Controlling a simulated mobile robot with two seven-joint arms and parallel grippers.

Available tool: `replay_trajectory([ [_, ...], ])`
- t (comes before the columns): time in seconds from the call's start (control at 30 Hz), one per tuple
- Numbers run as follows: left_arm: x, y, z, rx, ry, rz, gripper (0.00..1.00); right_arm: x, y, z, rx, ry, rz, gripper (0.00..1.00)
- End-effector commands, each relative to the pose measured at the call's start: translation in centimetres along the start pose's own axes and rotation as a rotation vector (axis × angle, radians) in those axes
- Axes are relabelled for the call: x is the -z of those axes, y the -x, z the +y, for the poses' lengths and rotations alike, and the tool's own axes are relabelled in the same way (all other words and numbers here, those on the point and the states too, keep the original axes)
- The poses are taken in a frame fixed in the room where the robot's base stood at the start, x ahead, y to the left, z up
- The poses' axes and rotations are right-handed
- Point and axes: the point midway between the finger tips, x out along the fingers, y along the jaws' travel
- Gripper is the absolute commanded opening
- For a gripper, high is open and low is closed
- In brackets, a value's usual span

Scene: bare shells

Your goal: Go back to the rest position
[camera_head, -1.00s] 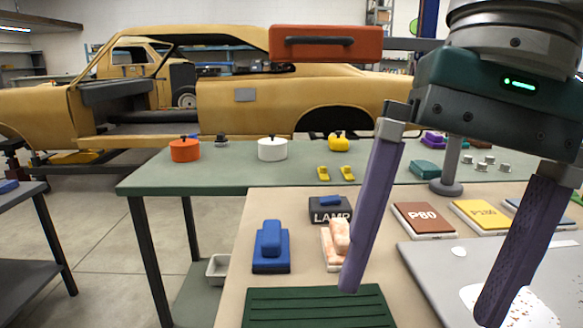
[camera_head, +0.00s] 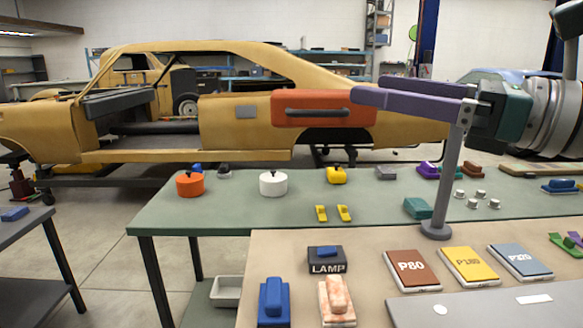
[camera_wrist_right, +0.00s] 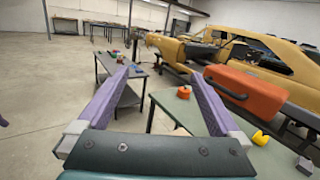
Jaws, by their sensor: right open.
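My right gripper (camera_head: 366,88) is raised above the benches at the right of the head view. Its two purple fingers point left, level, and hold nothing. In the right wrist view the fingers (camera_wrist_right: 157,73) stand wide apart with only open room between them. An orange-red lamp head (camera_head: 324,108) on a grey post (camera_head: 449,180) overlaps the fingertips in the head view; I cannot tell how far apart they are. In the wrist view the lamp head (camera_wrist_right: 243,92) lies to the right of the right finger. My left gripper is not in view.
A tan bench (camera_head: 270,262) holds sanding pads (camera_head: 411,272), a blue block (camera_head: 273,303) and a lamp switch (camera_head: 325,260). A green bench (camera_head: 160,218) behind carries pots and small parts. A yellow car shell (camera_head: 60,125) stands beyond.

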Motion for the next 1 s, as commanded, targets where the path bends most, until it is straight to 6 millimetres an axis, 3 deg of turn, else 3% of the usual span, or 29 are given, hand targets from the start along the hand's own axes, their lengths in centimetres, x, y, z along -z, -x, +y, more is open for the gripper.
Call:
replay_trajectory([
  [0.1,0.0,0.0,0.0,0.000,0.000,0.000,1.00,-4.0,1.5,-6.8,0.301,-0.315,-0.244,1.00],
  [0.2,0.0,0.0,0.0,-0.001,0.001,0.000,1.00,-5.2,4.9,-12.4,0.535,-0.615,-0.464,1.00],
  [0.3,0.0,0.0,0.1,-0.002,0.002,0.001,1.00,-4.0,9.3,-17.0,0.756,-0.930,-0.690,1.00],
  [0.4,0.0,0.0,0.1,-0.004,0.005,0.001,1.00,-0.7,14.1,-19.8,0.973,-1.246,-0.917,1.00],
  [0.47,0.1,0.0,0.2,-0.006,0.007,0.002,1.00,2.2,16.7,-20.4,1.107,-1.430,-1.051,1.00],
  [0.57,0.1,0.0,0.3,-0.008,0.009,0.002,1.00,7.2,20.2,-19.7,1.327,-1.690,-1.250,1.00],
  [0.7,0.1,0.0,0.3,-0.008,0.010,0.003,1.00,12.7,23.0,-16.6,1.602,-1.934,-1.457,1.00],
  [0.8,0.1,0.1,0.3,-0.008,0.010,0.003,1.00,15.5,24.1,-13.7,1.791,-2.043,-1.566,1.00],
  [0.83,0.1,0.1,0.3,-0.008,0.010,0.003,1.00,16.2,24.4,-12.8,-1.781,1.995,1.539,1.00],
  [1.0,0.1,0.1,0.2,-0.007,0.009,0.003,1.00,19.1,25.4,-7.4,-1.720,1.690,1.359,1.00],
])
